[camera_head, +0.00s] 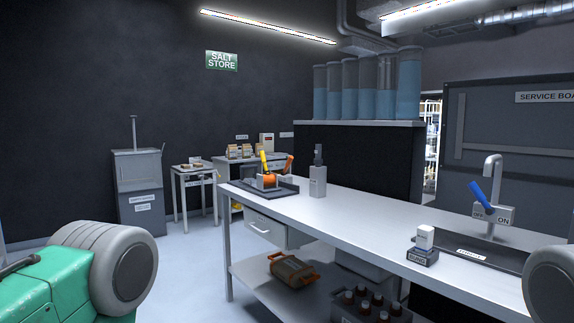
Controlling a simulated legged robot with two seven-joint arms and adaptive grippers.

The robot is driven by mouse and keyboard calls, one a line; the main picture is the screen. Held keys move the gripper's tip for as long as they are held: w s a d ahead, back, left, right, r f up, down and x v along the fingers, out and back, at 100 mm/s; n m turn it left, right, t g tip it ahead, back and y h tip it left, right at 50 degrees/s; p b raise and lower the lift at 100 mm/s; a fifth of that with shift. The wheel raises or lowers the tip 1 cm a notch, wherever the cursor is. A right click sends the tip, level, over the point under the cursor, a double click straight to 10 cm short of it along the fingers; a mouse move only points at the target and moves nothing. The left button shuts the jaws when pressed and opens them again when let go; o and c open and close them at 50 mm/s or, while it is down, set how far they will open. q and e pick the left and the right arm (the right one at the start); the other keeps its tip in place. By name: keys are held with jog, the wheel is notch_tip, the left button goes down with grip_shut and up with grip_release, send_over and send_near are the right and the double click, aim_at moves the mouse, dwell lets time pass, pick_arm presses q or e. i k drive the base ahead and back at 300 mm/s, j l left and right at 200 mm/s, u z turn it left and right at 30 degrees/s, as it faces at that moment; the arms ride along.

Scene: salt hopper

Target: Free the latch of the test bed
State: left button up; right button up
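No label naming a test bed is readable. A dark fixture base (233,184) sits at the far left end of the long workbench. It carries an orange rounded part (267,181), a yellow upright handle (263,161) and an orange handle (289,164) leaning right. I cannot tell whether this is the test bed, and I cannot make out a latch. Neither of my grippers is in view.
The workbench (370,213) runs from middle to right. On it stand a grey post device (318,178), a small white-topped block (424,243) and a blue-levered OFF/ON tap (490,211). A grey cabinet (140,192) stands left. The floor (185,250) left of the bench is clear.

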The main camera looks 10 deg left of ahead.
aim_at(289, 160)
jog(key=i+j, duration=0.25)
jog(key=i+j+z, duration=0.15)
jog(key=j, duration=0.35)
jog(key=i+j, duration=0.3)
jog(key=i+j+z, duration=0.15)
jog(key=j, duration=0.3)
jog(key=i+j, duration=0.25)
jog(key=j, duration=0.2)
jog(key=i+j+z, duration=0.15)
jog(key=j, duration=0.25)
jog(key=i+j, duration=0.25)
jog(key=j, duration=0.2)
jog(key=i+j+z, duration=0.15)
jog(key=j, duration=0.3)
jog(key=i+j+z, duration=0.1)
jog(key=z, duration=0.25)
jog(key=i+j+z, duration=0.1)
jog(key=j+z, duration=0.55)
jog(key=i+l, duration=0.05)
